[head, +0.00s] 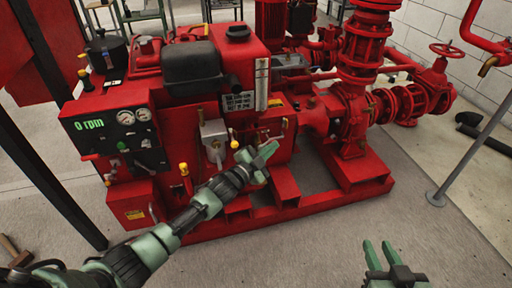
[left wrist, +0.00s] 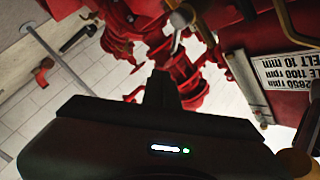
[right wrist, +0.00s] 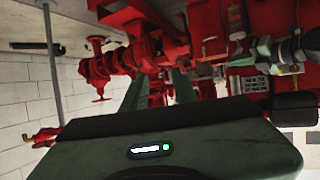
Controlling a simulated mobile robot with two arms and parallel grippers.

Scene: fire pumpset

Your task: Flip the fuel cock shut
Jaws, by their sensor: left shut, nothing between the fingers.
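My left gripper (head: 258,153) is shut and empty, in front of the red pumpset, lower right of a grey box (head: 213,132). Its closed fingers also show in the left wrist view (left wrist: 163,90). A small yellow knob (head: 234,144) sits close behind and left of the fingers. A grey rod with a rounded end (left wrist: 180,20) shows beyond the fingertips in the left wrist view. I cannot tell which small fitting is the fuel cock, or whether the fingers touch one. My right gripper (head: 381,256) is open and empty, low over the floor, away from the pumpset.
The gauge panel (head: 115,130) reads 0 rpm, left of the grey box. A dark tank (head: 192,64) and a data plate (head: 238,101) are above. A grey post (head: 490,130) stands right.

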